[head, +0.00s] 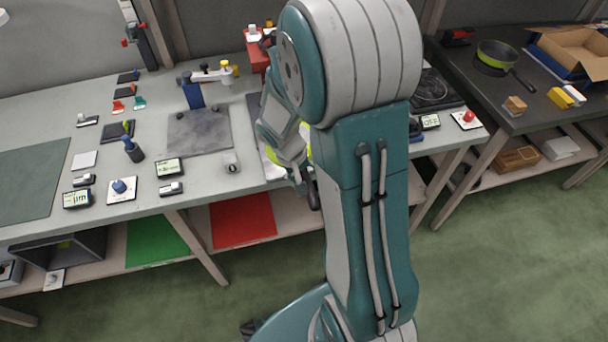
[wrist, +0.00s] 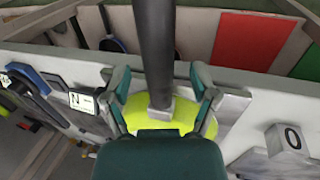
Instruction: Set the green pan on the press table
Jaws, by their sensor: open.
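A yellow-green pan (wrist: 205,125) lies under my gripper in the wrist view. Its dark handle (wrist: 155,50) runs up the picture between my fingers, from a grey bracket. My gripper (wrist: 161,85) is open, with one finger on each side of the handle; I cannot tell whether either touches it. In the head view my arm hides most of this pan, and a yellow-green edge (head: 270,155) shows beside my gripper (head: 300,172). A grey metal plate (head: 198,131) lies on the workbench to the left. I cannot tell for sure which surface is the press table.
A second, dark pan with a green band (head: 495,57) stands on the dark table at right, near a cardboard box (head: 575,50). Red (head: 241,220) and green (head: 155,242) panels lie on the lower shelf.

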